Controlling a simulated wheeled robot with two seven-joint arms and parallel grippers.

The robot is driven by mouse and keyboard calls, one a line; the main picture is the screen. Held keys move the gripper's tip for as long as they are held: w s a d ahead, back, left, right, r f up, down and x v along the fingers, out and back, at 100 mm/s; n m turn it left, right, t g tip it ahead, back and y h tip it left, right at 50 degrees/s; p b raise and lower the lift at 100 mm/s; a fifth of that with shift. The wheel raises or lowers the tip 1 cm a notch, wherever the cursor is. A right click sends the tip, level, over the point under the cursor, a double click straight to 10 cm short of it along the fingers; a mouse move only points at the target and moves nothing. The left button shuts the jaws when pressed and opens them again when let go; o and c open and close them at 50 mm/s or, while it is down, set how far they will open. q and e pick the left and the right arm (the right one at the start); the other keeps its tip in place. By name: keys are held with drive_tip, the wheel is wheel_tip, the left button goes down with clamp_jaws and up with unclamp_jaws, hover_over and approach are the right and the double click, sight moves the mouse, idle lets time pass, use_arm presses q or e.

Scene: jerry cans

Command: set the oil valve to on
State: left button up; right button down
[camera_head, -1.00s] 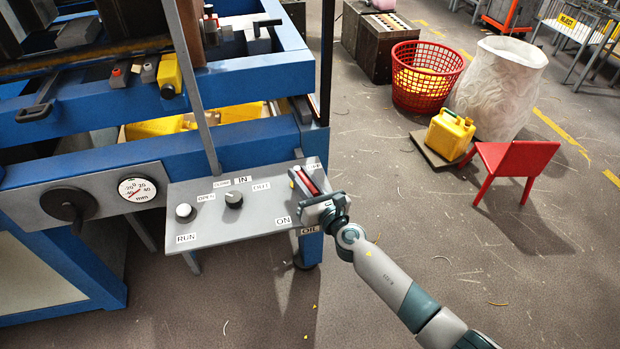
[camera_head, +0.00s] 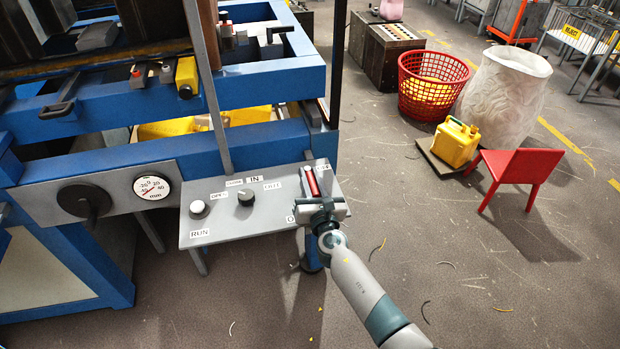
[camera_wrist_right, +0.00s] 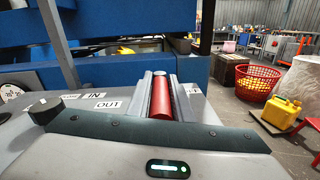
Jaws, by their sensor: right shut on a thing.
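The oil valve's red handle (camera_head: 312,181) is at the right end of the grey control panel (camera_head: 255,232) in the head view. My right gripper (camera_head: 314,184) is shut on it, with a finger on each side. In the right wrist view the red handle (camera_wrist_right: 162,98) lies between my grey fingers and points away from the wrist. The ON label is mostly covered by my gripper, and the OIL label is hidden. The valve's body is also hidden. My left gripper is not in view.
The panel also carries a white RUN button (camera_head: 198,208) and a black knob (camera_head: 245,197). A thin grey post (camera_head: 209,90) rises behind it. The blue machine frame (camera_head: 270,136) stands behind. A red basket (camera_head: 420,95), yellow jerry can (camera_head: 456,143) and red chair (camera_head: 513,167) are farther right.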

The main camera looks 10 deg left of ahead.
drive_tip(key=c, duration=1.6)
unclamp_jaws()
drive_tip(key=shift+s, duration=0.1)
drive_tip(key=shift+s+d+p, duration=0.3)
drive_tip(key=shift+s+d, duration=0.05)
drive_tip(key=shift+s, duration=0.2)
drive_tip(key=v, duration=1.6)
drive_tip(key=shift+a+p, duration=0.1)
drive_tip(key=shift+p, duration=0.3)
